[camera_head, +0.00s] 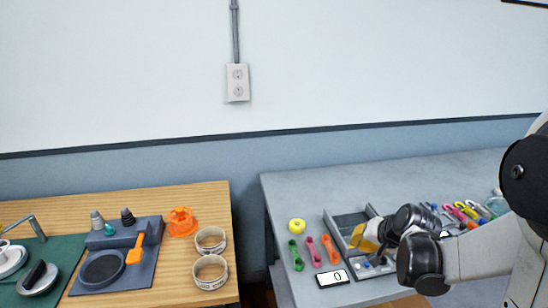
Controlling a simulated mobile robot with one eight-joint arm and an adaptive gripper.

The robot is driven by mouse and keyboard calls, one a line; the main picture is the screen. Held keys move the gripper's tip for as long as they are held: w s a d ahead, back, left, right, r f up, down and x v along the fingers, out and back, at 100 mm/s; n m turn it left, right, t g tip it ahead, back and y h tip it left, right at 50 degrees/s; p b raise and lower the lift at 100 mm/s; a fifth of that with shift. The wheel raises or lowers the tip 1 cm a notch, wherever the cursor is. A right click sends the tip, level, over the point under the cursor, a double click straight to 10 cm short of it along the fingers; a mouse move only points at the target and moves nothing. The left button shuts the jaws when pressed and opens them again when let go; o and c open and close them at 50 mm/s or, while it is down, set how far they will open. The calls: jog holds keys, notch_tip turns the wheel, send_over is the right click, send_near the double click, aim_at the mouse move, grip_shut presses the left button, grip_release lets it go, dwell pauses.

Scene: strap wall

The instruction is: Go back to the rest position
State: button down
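My arm reaches in from the right edge, and its dark gripper (377,243) is over the grey tray (345,222) on the grey table. A yellow piece (362,236) shows right at the gripper's end. I cannot tell whether it is held, touched or only behind the fingers. The fingertips are small and partly hidden, so their opening is unclear. The arm covers the right part of the tray and the table's front right.
On the grey table (290,182) are a yellow ring (297,226), green (296,254), pink (314,252) and red (330,249) pieces, a display reading 0 (332,278), and several colourful straps (466,210). A wooden table (150,292) stands left, across a narrow gap.

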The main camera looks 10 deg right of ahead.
jog(key=s+a+r+n, duration=0.3)
jog(key=s+a+r, duration=0.2)
jog(key=s+a, duration=0.2)
jog(key=s+a+r+n+h, duration=0.1)
jog(key=s+a+r+n, duration=0.3)
jog(key=s, duration=0.8)
jog(key=a+r, duration=0.2)
jog(key=a, duration=0.2)
jog(key=shift+r, duration=0.25)
jog(key=shift+w, duration=0.1)
